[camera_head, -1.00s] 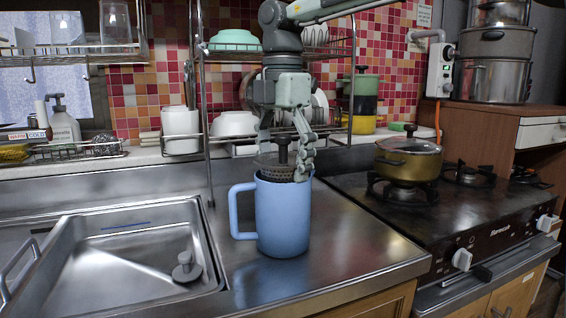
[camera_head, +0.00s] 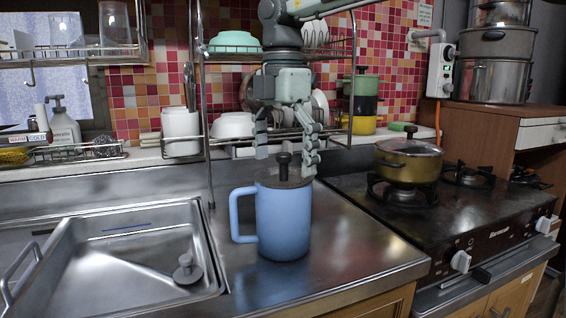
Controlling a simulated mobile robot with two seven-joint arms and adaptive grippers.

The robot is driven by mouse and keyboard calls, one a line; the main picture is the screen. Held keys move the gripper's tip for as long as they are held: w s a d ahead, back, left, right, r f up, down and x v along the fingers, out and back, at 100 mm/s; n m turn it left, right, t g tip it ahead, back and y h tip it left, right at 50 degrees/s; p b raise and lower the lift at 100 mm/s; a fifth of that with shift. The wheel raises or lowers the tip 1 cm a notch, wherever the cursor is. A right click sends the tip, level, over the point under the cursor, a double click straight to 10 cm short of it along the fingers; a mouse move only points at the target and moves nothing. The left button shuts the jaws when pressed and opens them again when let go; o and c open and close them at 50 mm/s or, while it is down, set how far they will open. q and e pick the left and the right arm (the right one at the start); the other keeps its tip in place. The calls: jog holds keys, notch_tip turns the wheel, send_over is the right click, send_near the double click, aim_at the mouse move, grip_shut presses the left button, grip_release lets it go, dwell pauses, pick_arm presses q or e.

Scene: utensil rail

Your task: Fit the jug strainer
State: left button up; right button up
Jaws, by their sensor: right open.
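The blue jug (camera_head: 283,222) stands upright on the steel counter with its handle to the left. The dark strainer (camera_head: 285,180), with a black knob (camera_head: 284,163) on top, sits in the jug's mouth, its top about level with the rim. Its lower part is hidden inside the jug. My right gripper (camera_head: 286,158) is open just above the jug, pointing down, with one finger on each side of the knob and a gap on both sides. My left gripper is not in view.
A sink (camera_head: 130,250) lies to the left. A stove (camera_head: 440,220) with a lidded yellow pot (camera_head: 408,163) is to the right. A wire dish rack (camera_head: 207,120) with bowls stands behind the jug. The counter in front of the jug is clear.

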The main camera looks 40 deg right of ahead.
jog(key=shift+r+p, duration=1.5)
jog(key=shift+r, duration=1.8)
